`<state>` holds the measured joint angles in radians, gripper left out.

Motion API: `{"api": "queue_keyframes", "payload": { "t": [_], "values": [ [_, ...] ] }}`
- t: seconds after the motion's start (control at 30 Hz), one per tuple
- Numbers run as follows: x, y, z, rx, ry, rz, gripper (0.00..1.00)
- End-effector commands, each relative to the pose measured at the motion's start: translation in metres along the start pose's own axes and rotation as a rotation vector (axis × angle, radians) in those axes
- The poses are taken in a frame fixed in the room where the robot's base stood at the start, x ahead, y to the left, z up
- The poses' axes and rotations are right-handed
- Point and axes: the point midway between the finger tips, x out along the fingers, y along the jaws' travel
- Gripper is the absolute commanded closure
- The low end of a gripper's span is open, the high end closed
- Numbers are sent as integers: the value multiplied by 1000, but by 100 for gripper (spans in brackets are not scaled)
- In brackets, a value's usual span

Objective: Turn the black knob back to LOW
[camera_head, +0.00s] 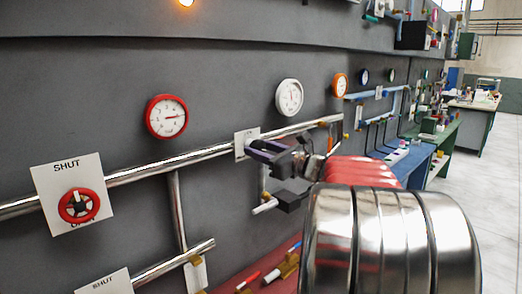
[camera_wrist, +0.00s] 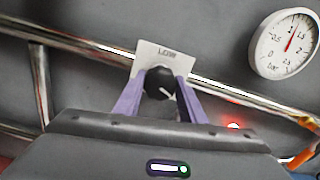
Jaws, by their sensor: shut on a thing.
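The black knob (camera_wrist: 158,83) sits in front of a white label plate (camera_wrist: 149,56) on the grey wall, with small lettering along the plate's top that seems to read LOW. A pale pointer line on the knob slants to the lower right, away from that lettering. My gripper (camera_wrist: 163,84) has its purple fingers on both sides of the knob, shut on it. In the head view my gripper (camera_head: 262,149) reaches the plate (camera_head: 240,143) from the right; the knob is hidden there behind the fingers.
A steel pipe (camera_head: 140,172) runs along the wall behind the plate. A white gauge (camera_head: 290,97) hangs above it and a red gauge (camera_head: 166,116) further left. A red handwheel (camera_head: 79,205) is at the left. A valve with a pale handle (camera_head: 265,205) is below my gripper.

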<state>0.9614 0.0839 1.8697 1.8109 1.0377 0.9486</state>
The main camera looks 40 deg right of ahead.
Motion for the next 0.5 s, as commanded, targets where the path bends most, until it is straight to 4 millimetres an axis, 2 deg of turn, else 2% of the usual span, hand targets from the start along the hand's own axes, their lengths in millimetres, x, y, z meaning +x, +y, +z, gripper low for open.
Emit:
{"api": "queue_keyframes", "payload": {
  "t": [0.27,0.5],
  "values": [
    [0,0,0,-75,0,1,86],
    [0,0,0,-228,0,1,86]
  ]
}}
